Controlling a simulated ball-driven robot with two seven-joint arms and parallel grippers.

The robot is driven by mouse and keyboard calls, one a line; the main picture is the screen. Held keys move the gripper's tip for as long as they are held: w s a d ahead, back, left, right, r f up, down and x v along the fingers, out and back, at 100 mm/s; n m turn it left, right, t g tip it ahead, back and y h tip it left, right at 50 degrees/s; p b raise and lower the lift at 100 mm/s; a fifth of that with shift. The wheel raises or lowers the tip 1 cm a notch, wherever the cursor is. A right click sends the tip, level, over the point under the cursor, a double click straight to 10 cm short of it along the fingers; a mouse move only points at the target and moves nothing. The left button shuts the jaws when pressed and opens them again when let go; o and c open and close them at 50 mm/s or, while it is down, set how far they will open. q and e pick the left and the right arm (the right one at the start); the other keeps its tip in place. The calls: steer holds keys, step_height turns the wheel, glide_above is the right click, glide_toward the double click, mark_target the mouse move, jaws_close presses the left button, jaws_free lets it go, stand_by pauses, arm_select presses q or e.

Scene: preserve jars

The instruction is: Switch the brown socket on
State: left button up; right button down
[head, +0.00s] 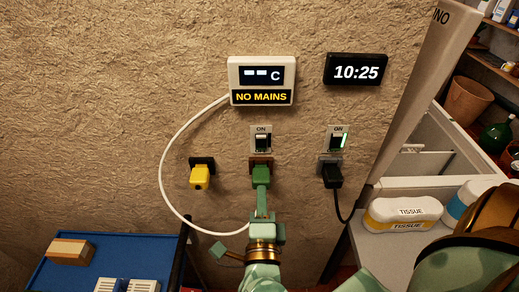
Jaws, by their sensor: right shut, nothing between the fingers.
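The brown socket (261,160) is on the wall, the middle of three. A green plug (261,175) appears to sit in it, though it is close in colour to my gripper. A dark rocker switch (261,143) marked ON is just above the socket, with no green light visible beside it. My right gripper (262,202) is shut and empty, pointing up at the wall below the switch and overlapping the plug's lower part. I cannot tell if it touches the plug. My left gripper is out of view.
A yellow plug (200,177) sits left, a black plug (332,174) right under a green-lit switch (337,142). A white display (262,81) reads NO MAINS; its white cable (163,170) loops down behind my gripper. A clock (356,70) hangs right. A blue surface (60,280) is lower left.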

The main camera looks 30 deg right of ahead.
mark_target(261, 139)
steer(key=p+x, duration=0.2)
steer(key=x, duration=1.2)
steer(key=shift+p, duration=0.4)
steer(key=shift+w+r+y+p, duration=0.15)
steer(key=shift+r+y+p, duration=0.25)
steer(key=shift+p, duration=0.8)
steer(key=shift+f+b, duration=0.25)
steer(key=shift+b, duration=0.1)
